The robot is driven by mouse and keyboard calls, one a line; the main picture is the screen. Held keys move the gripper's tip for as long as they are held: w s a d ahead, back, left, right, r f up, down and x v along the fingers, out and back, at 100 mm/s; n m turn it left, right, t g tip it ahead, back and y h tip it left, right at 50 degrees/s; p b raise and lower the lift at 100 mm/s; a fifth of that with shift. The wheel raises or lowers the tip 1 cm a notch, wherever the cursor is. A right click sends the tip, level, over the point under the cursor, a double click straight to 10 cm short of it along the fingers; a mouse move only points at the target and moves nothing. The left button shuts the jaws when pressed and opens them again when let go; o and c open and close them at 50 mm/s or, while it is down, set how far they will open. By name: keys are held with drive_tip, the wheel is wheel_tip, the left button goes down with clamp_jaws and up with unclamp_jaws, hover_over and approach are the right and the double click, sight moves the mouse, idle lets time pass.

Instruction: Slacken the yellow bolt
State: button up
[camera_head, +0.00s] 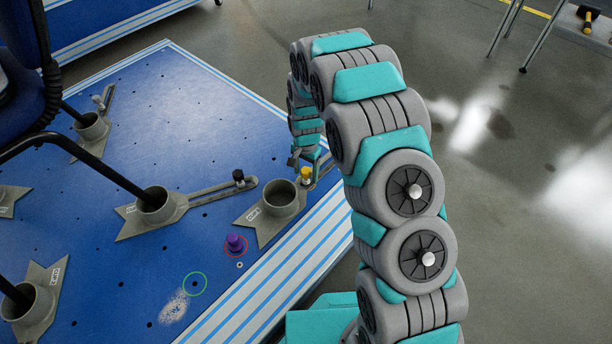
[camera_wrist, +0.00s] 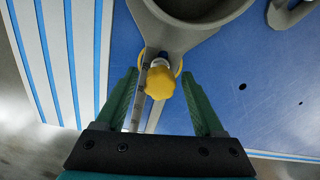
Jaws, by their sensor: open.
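The yellow bolt (camera_head: 306,174) stands upright at the slotted arm of a grey cup-shaped clamp (camera_head: 280,193) near the right edge of the blue platform. In the wrist view the bolt's yellow knob (camera_wrist: 160,83) lies between and just ahead of my fingertips, with the clamp's cup (camera_wrist: 195,28) beyond it. My gripper (camera_wrist: 161,88) is open, with one green finger on each side of the knob and visible gaps to both. In the head view my gripper is mostly hidden behind my arm, close to the bolt.
A grey clamp with a black bolt (camera_head: 238,177) stands left of the yellow one, holding a black chair leg (camera_head: 150,195). A purple bolt (camera_head: 235,243) stands in a red circle on the platform (camera_head: 110,250).

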drive_tip(key=m, duration=0.4)
drive_tip(key=shift+p, duration=0.3)
drive_tip(key=shift+c, duration=0.2)
clamp_jaws()
idle(0.4)
drive_tip(key=n, duration=0.3)
drive_tip(key=shift+n, duration=0.5)
